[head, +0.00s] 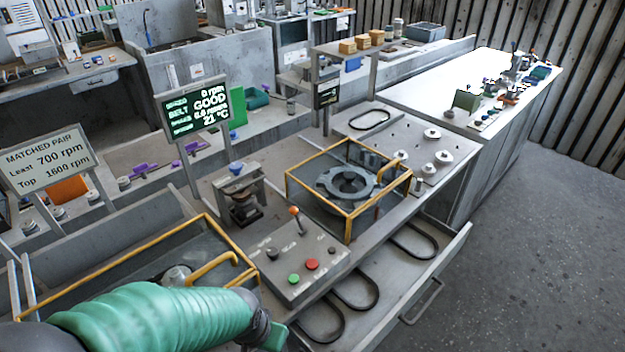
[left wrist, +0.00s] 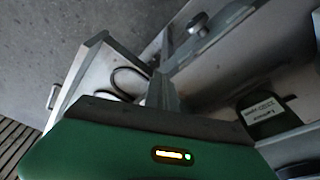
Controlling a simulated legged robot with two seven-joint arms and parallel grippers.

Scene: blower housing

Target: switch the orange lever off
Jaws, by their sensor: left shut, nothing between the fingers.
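The orange-tipped lever (head: 295,212) stands on the grey control box (head: 300,262) in the head view. Its stem tilts slightly up and to the left. The labels beside it are too small to read. A green button (head: 293,279), a red button (head: 312,264) and dark knobs share the box top. My left arm comes in from the lower left, with its wrist at the bottom edge, in front of and below the box. The fingers are hidden in the head view. In the left wrist view my left gripper (left wrist: 164,92) is shut and empty. My right gripper is not seen.
A yellow-framed guard (head: 348,210) surrounds a round housing right of the box. Another yellow-framed guard (head: 165,233) stands to the left. An open drawer (head: 400,293) with dark belts lies below the box. A screen (head: 196,108) reads "0 rpm" and "GOOD".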

